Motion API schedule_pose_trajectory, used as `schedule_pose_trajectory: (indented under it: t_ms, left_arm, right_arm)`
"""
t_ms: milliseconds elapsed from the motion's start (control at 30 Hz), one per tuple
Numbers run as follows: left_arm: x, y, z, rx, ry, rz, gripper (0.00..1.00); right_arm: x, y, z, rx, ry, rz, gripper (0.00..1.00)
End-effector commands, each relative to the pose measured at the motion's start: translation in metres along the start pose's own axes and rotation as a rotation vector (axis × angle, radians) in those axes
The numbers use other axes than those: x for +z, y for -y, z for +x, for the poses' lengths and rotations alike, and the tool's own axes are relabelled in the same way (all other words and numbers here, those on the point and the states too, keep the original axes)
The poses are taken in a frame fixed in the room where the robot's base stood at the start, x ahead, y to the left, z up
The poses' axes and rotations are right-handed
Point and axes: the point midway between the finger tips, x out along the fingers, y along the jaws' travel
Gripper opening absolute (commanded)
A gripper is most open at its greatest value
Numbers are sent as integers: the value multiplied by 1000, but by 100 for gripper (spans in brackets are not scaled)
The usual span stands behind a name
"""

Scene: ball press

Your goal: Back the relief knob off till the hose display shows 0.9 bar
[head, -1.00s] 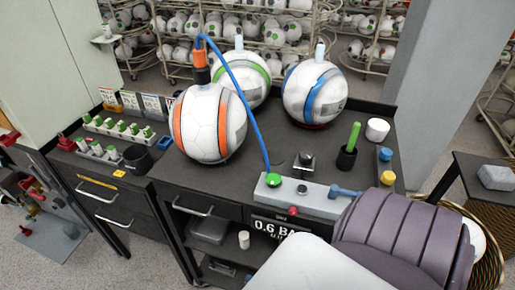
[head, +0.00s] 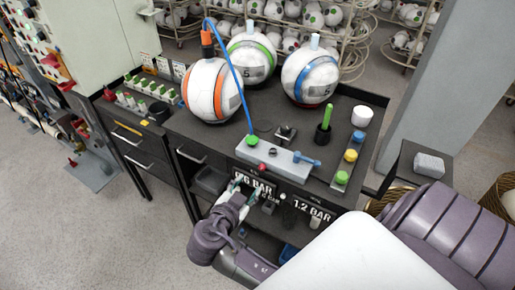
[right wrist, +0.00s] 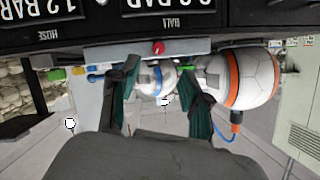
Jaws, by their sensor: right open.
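The grey pump console (head: 278,158) lies along the bench front. A small red knob (head: 262,167) sits on its front face and also shows in the right wrist view (right wrist: 158,47); I see no label naming it the relief knob. The hose display (head: 312,210) reads 1.2 BAR; its HOSE label shows upside down in the right wrist view (right wrist: 38,12). The ball display (head: 254,184) reads 0.6 BAR. My right gripper (head: 243,182) is open and empty, in front of the bench near the ball display and below the red knob. My left gripper is not in view.
An orange-striped ball (head: 212,92) is joined to the console by a blue hose (head: 236,70). A blue lever (head: 306,159) and green button (head: 252,140) are on the console. A tray of coloured pots (head: 347,168) stands right. Open floor lies left.

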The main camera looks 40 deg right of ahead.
Motion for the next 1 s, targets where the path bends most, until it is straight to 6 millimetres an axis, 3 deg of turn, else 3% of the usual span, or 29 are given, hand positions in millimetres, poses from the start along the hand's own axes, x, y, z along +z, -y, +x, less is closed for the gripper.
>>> schedule_pose_trajectory:
  t_ms: [200,400,600,867,1000]
  left_arm:
    - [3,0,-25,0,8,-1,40]
    - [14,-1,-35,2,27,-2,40]
    - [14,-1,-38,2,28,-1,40]
    - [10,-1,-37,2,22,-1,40]
    - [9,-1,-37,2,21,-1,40]
  right_arm:
    - [-5,2,47,0,-5,-6,48]
    - [-3,2,77,-1,-2,-3,48]
    - [0,0,90,-1,1,-1,48]
    - [0,0,90,-1,2,-1,48]
    - [0,0,90,-1,2,-1,24]
